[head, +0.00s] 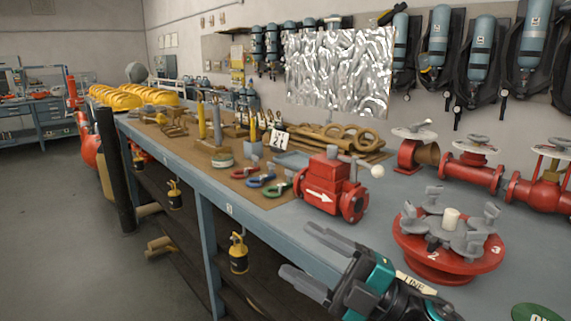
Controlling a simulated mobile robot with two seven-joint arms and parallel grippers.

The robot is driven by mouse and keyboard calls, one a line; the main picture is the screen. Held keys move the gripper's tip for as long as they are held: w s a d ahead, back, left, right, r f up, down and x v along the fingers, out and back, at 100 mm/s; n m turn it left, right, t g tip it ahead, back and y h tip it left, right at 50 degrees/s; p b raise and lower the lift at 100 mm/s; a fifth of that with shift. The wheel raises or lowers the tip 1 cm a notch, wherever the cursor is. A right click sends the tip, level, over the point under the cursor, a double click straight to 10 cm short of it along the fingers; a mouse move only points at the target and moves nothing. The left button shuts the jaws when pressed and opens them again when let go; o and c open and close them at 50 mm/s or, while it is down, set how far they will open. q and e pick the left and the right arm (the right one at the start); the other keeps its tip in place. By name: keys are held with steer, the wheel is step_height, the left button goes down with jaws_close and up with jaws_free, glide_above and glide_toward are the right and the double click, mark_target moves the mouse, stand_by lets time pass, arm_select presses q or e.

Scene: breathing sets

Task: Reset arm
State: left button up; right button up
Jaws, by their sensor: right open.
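My right gripper (322,262) comes in from the lower right of the head view. Its two grey fingers are apart with nothing between them. It is over the front edge of the long workbench (208,163), left of a red round base (437,252) with grey clamp-like fittings. A red valve block with a white arrow (327,190) stands on the bench beyond the gripper, apart from it. My left gripper does not show.
Red pipes with valve wheels (480,174) line the bench's right back. Coloured carabiners (262,180) and a "21" tag (279,141) lie mid-bench. Yellow helmets (128,97) are at the far end. Breathing sets (481,50) hang on the wall. The floor at left (60,220) is clear.

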steer(key=d+f+m+t+h, duration=0.4)
steer(key=f+m+t+h, duration=0.1)
steer(key=f+m+h, duration=0.3)
steer(key=d+f+m+t+h, duration=0.55)
steer(key=f+m, duration=0.25)
steer(key=m, duration=0.3)
steer(key=s+d+f+m+g+h, duration=0.2)
steer(key=s+f+m+g+h, duration=0.1)
steer(key=s+f, duration=0.4)
steer(key=s+d+f+m+g+h, duration=0.2)
steer(key=s+f, duration=0.5)
steer(key=f, duration=0.4)
steer(key=shift+d+f+m+g+h, duration=0.3)
steer(key=shift+m+g+h, duration=0.15)
steer(key=shift+m+g, duration=0.55)
